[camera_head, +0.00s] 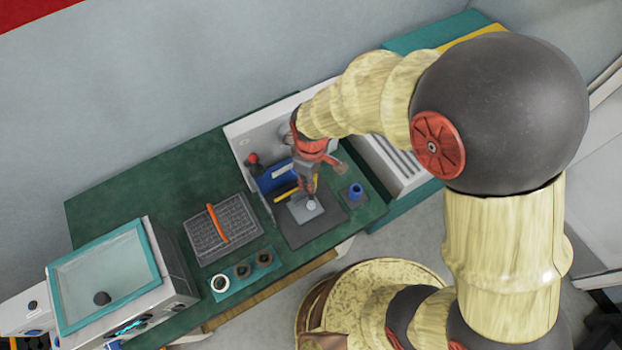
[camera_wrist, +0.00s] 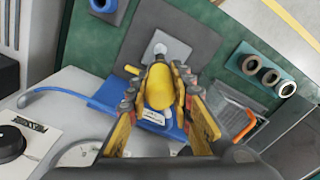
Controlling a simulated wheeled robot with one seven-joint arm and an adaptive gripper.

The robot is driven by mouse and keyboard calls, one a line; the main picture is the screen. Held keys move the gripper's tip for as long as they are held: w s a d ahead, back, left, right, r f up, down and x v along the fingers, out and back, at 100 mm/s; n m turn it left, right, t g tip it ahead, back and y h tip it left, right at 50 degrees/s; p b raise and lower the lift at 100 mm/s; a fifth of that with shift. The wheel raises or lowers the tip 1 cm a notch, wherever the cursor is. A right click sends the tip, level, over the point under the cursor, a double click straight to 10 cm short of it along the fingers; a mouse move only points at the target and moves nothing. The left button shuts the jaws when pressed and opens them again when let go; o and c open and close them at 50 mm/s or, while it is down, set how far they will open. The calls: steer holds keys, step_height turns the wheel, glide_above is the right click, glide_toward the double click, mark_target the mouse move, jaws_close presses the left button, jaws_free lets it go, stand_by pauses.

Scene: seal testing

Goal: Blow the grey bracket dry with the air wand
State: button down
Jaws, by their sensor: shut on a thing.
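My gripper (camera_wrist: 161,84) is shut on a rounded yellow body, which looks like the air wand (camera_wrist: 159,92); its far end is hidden. In the head view my gripper (camera_head: 309,184) hangs over the dark grey mat (camera_head: 295,236) on the green bench. On the mat lies a lighter grey flat piece, seemingly the grey bracket (camera_head: 299,214), with a pale small part on it. The bracket also shows in the wrist view (camera_wrist: 178,49), just beyond the fingertips. Whether the wand touches it, I cannot tell.
A wire basket (camera_head: 208,237) with an orange handle and a teal strip with several rings (camera_head: 243,271) are left of the mat. A water tank (camera_head: 75,316) stands farther left. A blue ring-like part (camera_head: 356,191) is on the right.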

steer(key=shift+r, duration=0.1)
steer(key=shift+r+p, duration=1.8)
steer(key=shift+r, duration=0.6)
